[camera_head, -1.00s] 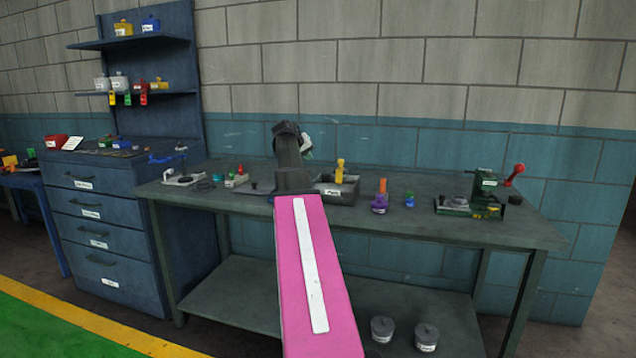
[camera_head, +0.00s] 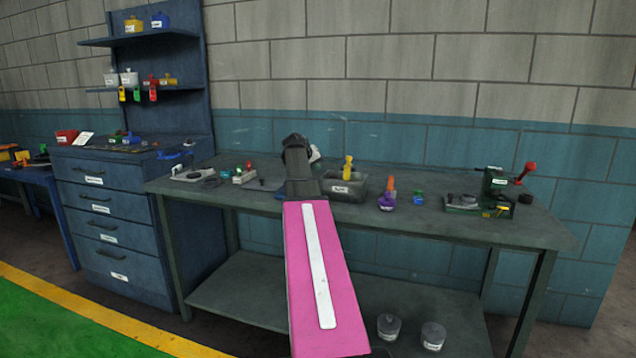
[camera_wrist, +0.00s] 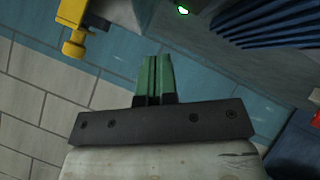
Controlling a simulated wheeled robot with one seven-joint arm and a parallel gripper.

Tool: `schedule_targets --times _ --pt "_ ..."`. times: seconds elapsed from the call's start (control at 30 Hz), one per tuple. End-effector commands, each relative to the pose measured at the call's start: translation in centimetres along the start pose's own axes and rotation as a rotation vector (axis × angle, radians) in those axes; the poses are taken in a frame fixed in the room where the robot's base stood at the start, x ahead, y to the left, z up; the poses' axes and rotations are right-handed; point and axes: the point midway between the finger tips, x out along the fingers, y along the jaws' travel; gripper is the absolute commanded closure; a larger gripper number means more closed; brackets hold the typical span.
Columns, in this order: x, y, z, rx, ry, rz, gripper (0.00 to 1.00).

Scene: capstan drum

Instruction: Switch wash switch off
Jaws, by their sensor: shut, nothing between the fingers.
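My gripper (camera_wrist: 157,62) shows in the wrist view as two green fingers pressed together, with nothing between them. In the head view my pink arm reaches over the bench, and its dark wrist hides the fingers. No switch can be named for certain as the wash switch. A small light box with a red and a green knob (camera_head: 243,176) stands on the bench left of my wrist, its label too small to read. The wrist view shows a small lit green spot (camera_wrist: 182,10) beyond the fingertips, on or near a grey-blue body.
The workbench (camera_head: 400,222) holds a grey bin (camera_head: 343,190), a purple item (camera_head: 387,202) and a green press with a red handle (camera_head: 497,190). A blue drawer cabinet (camera_head: 112,225) stands left. In the wrist view a yellow fitting (camera_wrist: 75,28) is at upper left.

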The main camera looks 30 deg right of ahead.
Motion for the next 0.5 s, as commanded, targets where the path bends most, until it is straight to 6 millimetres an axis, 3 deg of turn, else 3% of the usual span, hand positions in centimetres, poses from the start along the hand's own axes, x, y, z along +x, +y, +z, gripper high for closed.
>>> schedule_targets --times 0.2,0.5 --pt "1.4 -1.0 1.1 -0.002 0.000 0.000 1.00" --pt "2.0 -1.4 1.4 -0.001 0.000 0.000 1.00"
